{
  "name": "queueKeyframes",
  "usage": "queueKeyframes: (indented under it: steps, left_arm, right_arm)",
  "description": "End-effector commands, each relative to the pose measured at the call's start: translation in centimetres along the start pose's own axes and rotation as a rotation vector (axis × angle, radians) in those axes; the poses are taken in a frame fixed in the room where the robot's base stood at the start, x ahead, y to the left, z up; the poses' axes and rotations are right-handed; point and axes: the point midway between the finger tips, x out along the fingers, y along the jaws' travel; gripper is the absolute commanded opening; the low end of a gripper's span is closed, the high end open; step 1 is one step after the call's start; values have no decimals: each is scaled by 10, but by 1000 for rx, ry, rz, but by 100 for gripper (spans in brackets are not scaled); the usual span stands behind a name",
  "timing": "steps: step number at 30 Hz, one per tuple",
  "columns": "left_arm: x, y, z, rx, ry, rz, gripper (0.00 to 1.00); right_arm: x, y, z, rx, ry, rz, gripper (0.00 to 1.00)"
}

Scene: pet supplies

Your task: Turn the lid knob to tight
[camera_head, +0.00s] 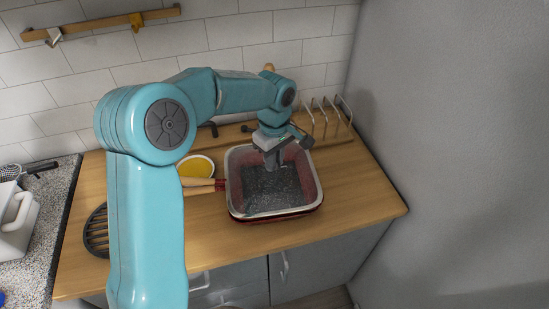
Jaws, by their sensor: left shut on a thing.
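A tub (231,190) with a pale rim and dark red sides stands on the wooden counter. A speckled dark grey surface shows inside the rim; I cannot tell whether it is a lid or the contents. My left gripper (272,166) reaches down from above into the rim's outline, near the tub's back middle. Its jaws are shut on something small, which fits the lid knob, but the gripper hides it. The knob's marks and its turn cannot be made out. My right gripper is not in view.
A bowl of something yellow (195,168) and wooden handles (198,183) lie left of the tub. A dark slatted round trivet (97,232) is partly behind my arm. The counter's right part is clear, ending at a grey wall.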

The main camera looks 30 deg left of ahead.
Motion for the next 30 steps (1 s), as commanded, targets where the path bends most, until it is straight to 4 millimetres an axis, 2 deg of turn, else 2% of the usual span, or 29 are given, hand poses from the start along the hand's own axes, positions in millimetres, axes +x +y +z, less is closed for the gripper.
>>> queueKeyframes:
  steps: [12,30]
  left_arm:
    - [4,-5,0,349,-3,-3,0]
    - [4,-10,-3,920,-6,-2,0]
  right_arm:
    - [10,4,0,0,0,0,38]
    - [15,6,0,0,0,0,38]
